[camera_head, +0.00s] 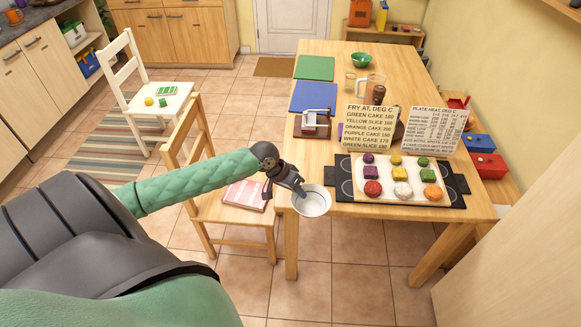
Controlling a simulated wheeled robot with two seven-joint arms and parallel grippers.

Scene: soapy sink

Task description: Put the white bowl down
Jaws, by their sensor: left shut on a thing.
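The white bowl (313,203) is at the near left corner of the wooden table (384,80). My left gripper (300,191) is shut on the bowl's left rim. The bowl looks upright and its inside shows empty. It overlaps the table's front edge in the picture, and I cannot tell whether it touches the tabletop. My right gripper is not in the picture.
Right of the bowl is a dark hot plate (455,186) with a board of several coloured cakes. Behind stand two text signs (368,127), a small press (316,122), a blue mat (313,97) and a green mat (315,68). A wooden chair (222,207) stands left of the table.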

